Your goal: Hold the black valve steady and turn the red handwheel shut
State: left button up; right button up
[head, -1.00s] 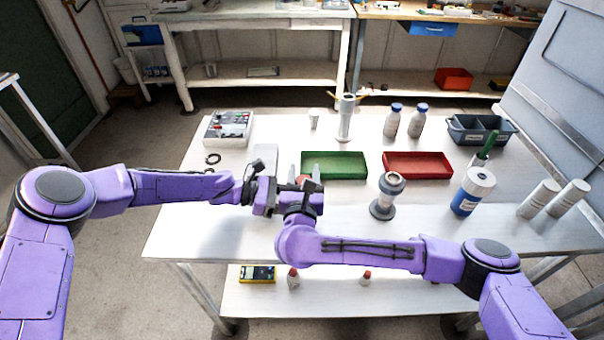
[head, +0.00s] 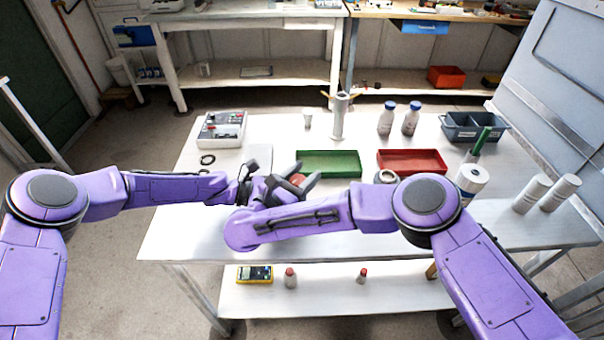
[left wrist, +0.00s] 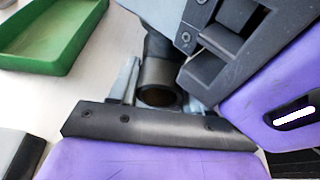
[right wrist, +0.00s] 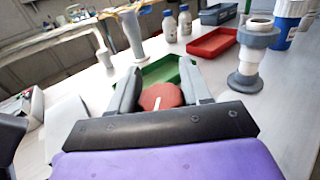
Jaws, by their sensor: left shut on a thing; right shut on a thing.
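The red handwheel (right wrist: 160,97) sits between the fingers of my right gripper (right wrist: 163,90), which is shut on it; a pale bar shows on the wheel's face. In the head view the red handwheel (head: 297,179) shows as a small patch between the grey fingers of my right gripper (head: 298,180). The black valve (left wrist: 158,78) shows as a dark pipe body with an open round end in the left wrist view. My left gripper (left wrist: 150,92) is shut on it. In the head view my left gripper (head: 252,188) is largely hidden, and the valve is mostly covered by the grippers.
A green tray (head: 329,164) lies just behind the grippers, with a red tray (head: 411,161) to its right. A grey-white flanged fitting (right wrist: 252,55) stands nearby. A control box (head: 221,129) and a black ring (head: 207,160) are at the left. The table's front left is clear.

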jog(key=shift+d+f, duration=0.1)
dwell(0.3)
jog(key=o, duration=1)
jog(key=shift+s+a, duration=0.3)
jog(key=shift+a, duration=0.05)
jog(key=v, duration=0.6)
jog(key=shift+s+a, duration=0.15)
jog(key=shift+s, duration=0.1)
